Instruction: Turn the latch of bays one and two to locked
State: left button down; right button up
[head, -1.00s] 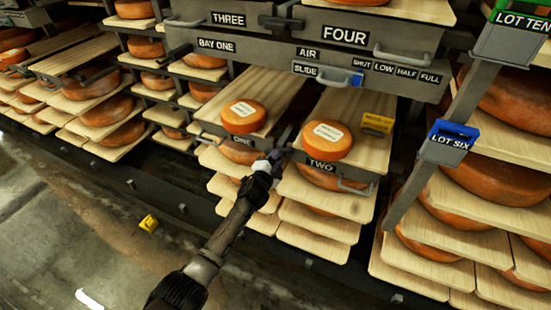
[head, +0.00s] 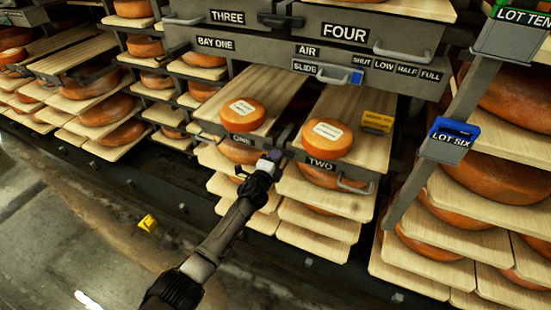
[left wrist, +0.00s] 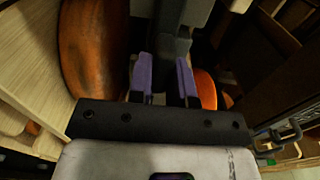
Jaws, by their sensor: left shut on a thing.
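The drawer fronts labelled ONE (head: 241,140) and TWO (head: 321,164) sit side by side in the head view, below the BAY ONE label (head: 216,44). My left gripper (head: 272,160) is at the gap between these two fronts, just left of the TWO label. In the left wrist view its two purple fingers (left wrist: 164,80) stand on either side of a dark grey piece (left wrist: 172,50), which appears to be a latch part. The gripper is shut on this piece. The gripper hides much of it in the head view, so I cannot tell its turn. My right gripper is out of view.
Cheese wheels with white labels stand on board one (head: 243,115) and board two (head: 327,138). A yellow block (head: 377,122) is on board two. A SLIDE handle (head: 335,76) is above.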

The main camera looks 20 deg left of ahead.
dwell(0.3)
pick_arm(q)
jog(key=c, duration=1)
grip_release()
jog(key=shift+c, duration=0.2)
jog(key=s+a+p, duration=0.1)
jog(key=s+p, duration=0.5)
jog(key=s, duration=0.7)
jog(key=shift+s, duration=0.4)
